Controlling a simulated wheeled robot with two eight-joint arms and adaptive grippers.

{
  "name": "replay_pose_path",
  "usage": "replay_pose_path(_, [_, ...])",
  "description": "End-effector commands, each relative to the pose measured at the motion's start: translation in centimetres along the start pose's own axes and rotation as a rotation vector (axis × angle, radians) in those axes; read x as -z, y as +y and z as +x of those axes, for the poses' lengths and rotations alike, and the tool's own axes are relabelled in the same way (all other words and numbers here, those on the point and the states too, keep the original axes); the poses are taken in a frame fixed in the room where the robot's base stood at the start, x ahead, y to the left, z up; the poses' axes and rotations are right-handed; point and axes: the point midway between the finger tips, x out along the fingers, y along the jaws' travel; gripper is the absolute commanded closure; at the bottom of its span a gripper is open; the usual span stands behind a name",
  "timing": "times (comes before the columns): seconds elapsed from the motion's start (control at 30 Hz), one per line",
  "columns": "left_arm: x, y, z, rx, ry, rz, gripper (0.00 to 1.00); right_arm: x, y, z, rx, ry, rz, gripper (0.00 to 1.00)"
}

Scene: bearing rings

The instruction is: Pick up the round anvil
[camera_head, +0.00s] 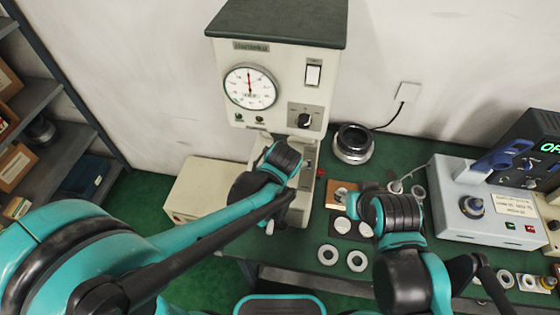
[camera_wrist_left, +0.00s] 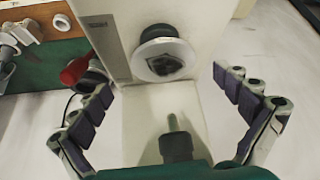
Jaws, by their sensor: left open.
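A pale round disc with a dark centre, which looks like the round anvil (camera_wrist_left: 165,58), shows in the left wrist view at the upper middle, against the cream machine. My left gripper (camera_wrist_left: 163,85) is open, its fingers apart on either side of the view, with nothing between the pads. The disc shows beyond the gap between the fingertips. A dark stub with a thin pin (camera_wrist_left: 175,143) shows below the disc. In the head view my left wrist covers the machine's working area and hides the anvil. My right arm shows there, but its fingers cannot be made out.
The cream tester (camera_head: 278,85) with a dial stands on the green bench. A red part (camera_wrist_left: 82,72) sits close beside a left finger. A metal ring (camera_head: 352,143), pale washers (camera_head: 328,254) and a wooden block (camera_head: 341,188) lie right of the tester. A grey instrument (camera_head: 480,215) stands farther right.

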Motion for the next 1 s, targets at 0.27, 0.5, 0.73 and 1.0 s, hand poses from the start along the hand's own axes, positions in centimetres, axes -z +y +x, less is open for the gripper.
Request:
replay_pose_path(0.27, [-0.1,-0.5,4.2,0.000,0.001,-0.002,0.00,-0.8,0.0,1.2,0.000,0.000,0.000,0.60])
replay_pose_path(0.5, [0.0,-0.4,5.9,0.000,0.001,0.000,0.00,-1.0,0.0,1.4,0.000,0.000,0.000,0.60])
replay_pose_path(0.73, [0.0,-0.4,5.8,0.000,0.000,0.000,0.16,-0.9,0.0,1.3,0.000,0.000,0.000,0.60])
replay_pose_path(1.0, [0.0,-0.4,5.8,-0.001,0.001,0.000,0.71,-0.9,0.0,1.4,0.000,0.000,0.000,0.60])
